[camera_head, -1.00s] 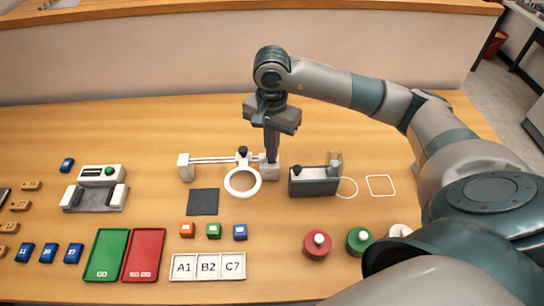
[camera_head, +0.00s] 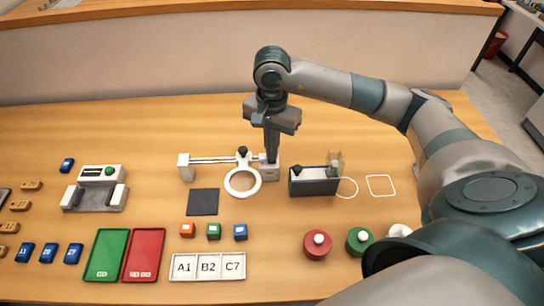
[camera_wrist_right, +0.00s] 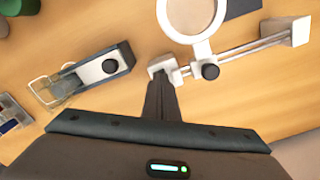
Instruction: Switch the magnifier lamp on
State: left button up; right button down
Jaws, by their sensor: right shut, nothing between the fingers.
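The magnifier lamp has a white ring (camera_head: 242,182), a dark knob above it and a pale rail running to a white end block (camera_head: 185,167). Another white block (camera_head: 270,173) stands at the rail's right end. My right gripper (camera_head: 271,157) points down with its fingers shut and empty, at this right block. In the right wrist view the fingertips (camera_wrist_right: 161,83) overlap the edge of the block (camera_wrist_right: 163,67); I cannot tell whether they touch it. The ring (camera_wrist_right: 191,20) and knob (camera_wrist_right: 209,71) are beside them. I cannot tell whether the lamp is lit. My left gripper is out of view.
A dark grey box with a black knob (camera_head: 315,183) stands just right of the lamp. A dark square mat (camera_head: 203,202) lies left of the ring. Small coloured cubes, a label strip (camera_head: 207,267), green and red trays, and round red and green pieces lie nearer the front.

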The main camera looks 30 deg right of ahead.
dwell(0.3)
jog(key=shift+f+b, duration=0.8)
jog(key=shift+b, duration=0.1)
dwell(0.5)
jog(key=shift+r, duration=0.1)
jog(key=shift+r+p, duration=0.35)
jog(key=shift+r, duration=0.35)
jog(key=shift+r+p, duration=0.85)
jog(key=shift+r, duration=1.9)
